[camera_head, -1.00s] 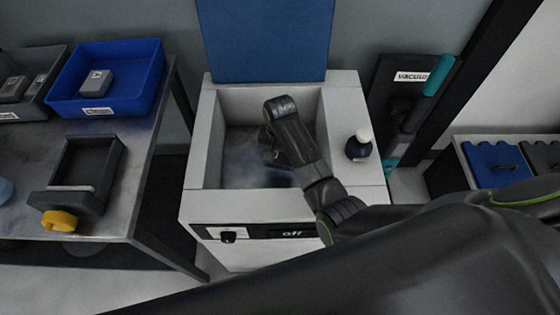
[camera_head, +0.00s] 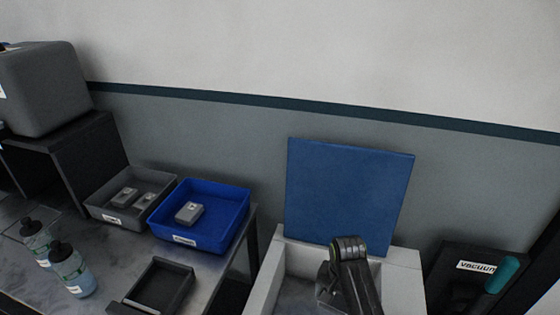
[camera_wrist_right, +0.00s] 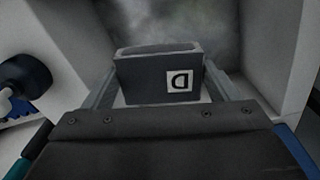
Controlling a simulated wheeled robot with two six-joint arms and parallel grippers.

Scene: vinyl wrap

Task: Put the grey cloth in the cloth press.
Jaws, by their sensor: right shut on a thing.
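My right gripper (camera_head: 330,285) reaches down inside a white box with an upright blue lid (camera_head: 347,195). In the right wrist view it is shut on a dark grey block (camera_wrist_right: 150,80) with a white letter label. The block is above the cloudy grey floor of the box. In the head view my wrist hides the block. I cannot make out a grey cloth for certain. No thing in view is readably labelled as the cloth press. My left gripper is out of view.
On the metal table at left, a grey tray (camera_head: 102,209) holds two small grey blocks and a blue tray (camera_head: 238,225) holds one. A dark open-topped holder (camera_head: 160,288) and two bottles (camera_head: 73,272) stand nearer. A vacuum holder (camera_head: 475,285) is right of the box.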

